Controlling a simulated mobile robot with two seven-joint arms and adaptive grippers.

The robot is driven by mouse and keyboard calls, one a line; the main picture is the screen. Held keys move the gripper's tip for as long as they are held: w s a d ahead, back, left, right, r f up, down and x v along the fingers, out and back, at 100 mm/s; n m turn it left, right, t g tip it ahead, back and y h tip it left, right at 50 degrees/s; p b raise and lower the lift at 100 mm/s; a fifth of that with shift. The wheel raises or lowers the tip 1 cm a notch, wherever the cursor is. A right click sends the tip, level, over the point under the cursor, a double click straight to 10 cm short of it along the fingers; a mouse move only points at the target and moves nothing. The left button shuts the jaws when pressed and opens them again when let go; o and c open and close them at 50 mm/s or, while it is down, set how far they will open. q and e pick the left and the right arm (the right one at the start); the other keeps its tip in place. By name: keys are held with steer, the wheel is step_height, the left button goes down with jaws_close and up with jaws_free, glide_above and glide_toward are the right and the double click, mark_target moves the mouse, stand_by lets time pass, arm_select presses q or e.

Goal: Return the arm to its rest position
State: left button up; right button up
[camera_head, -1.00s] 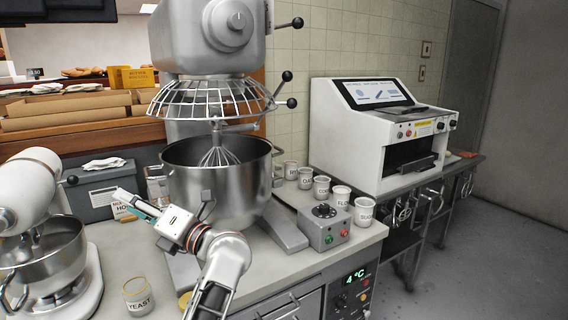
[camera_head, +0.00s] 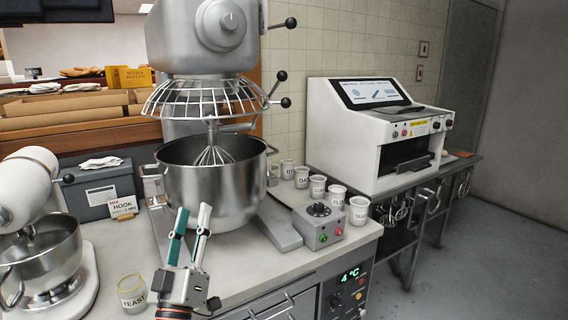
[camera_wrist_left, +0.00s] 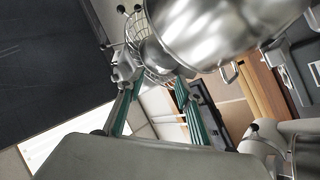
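My left gripper (camera_head: 193,212) points up in the head view, in front of the large steel mixer bowl (camera_head: 205,193) and above the worktop. Its two green-padded fingers stand apart with nothing between them. In the left wrist view the same fingers (camera_wrist_left: 156,90) are spread and empty, with a shiny steel bowl (camera_wrist_left: 215,30) beyond them. My right gripper is in neither view.
A yeast cup (camera_head: 132,293) stands on the worktop left of my gripper, and a small mixer (camera_head: 45,250) is farther left. A control box (camera_head: 318,226) and several labelled cups (camera_head: 337,196) are to the right. The floor (camera_head: 500,230) at right is clear.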

arm_select(q)
steer(key=s+a+f+m+g, duration=0.1)
steer(key=s+f+m+g, duration=0.25)
steer(key=f, duration=0.45)
steer(key=s+f+m+g+h, duration=0.1)
steer(key=s+f+m+g, duration=0.25)
steer(key=f, duration=0.45)
steer(key=s+a+f+m+g, duration=0.15)
steer(key=f+m+g, duration=0.25)
steer(key=f, duration=0.5)
steer(key=s+a+f+m+g+y, duration=0.1)
steer(key=s+a+f+g+y, duration=0.25)
steer(key=s+a, duration=0.45)
steer(key=s+a+f+g+y, duration=0.4)
steer(key=s+a, duration=0.3)
steer(key=s, duration=0.4)
steer(key=w+d+f+n+t+h, duration=0.2)
steer(key=d+f+t+h, duration=0.2)
steer(key=d+f+h, duration=0.4)
steer(key=d+f, duration=0.6)
steer(key=d, duration=0.2)
steer(key=shift+d+f+n, duration=0.25)
steer(key=shift+d+n, duration=0.05)
steer(key=shift+h, duration=0.25)
steer(key=shift+c, duration=0.4)
